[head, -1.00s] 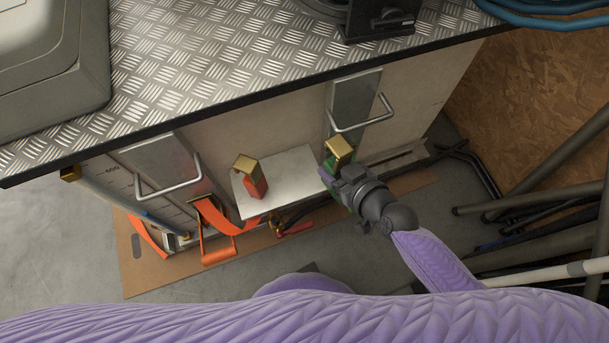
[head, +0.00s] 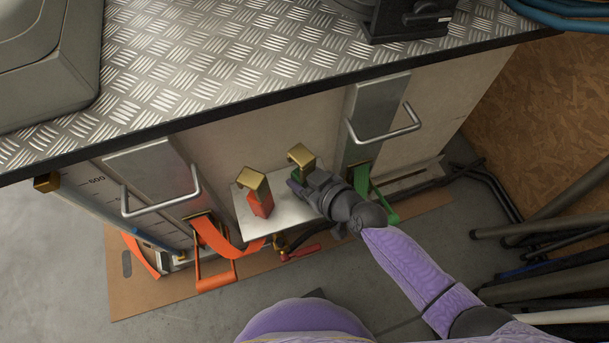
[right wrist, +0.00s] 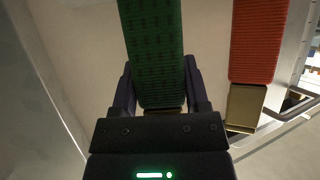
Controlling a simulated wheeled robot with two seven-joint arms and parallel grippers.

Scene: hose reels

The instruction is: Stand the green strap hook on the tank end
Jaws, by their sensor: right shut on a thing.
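The green strap hook (head: 306,167), with a brass bent top (head: 301,155), is in my right gripper (head: 304,180). In the right wrist view its green body (right wrist: 154,50) rises between the two fingers (right wrist: 157,100), with a sliver of brass at its base. In the head view it is over the right part of a silver plate (head: 286,216) at the tank end (head: 225,150). My gripper hides its lower part, so I cannot tell whether it touches the plate. A red hook (head: 261,204) with a brass top stands on the plate to its left. My left gripper is not in view.
A checker-plate worktop (head: 230,60) overhangs the tank. Steel bars with handles (head: 162,190) (head: 385,125) flank the plate. An orange strap (head: 212,238) hangs left, a green strap (head: 364,180) right. Pipes (head: 550,225) lie at right.

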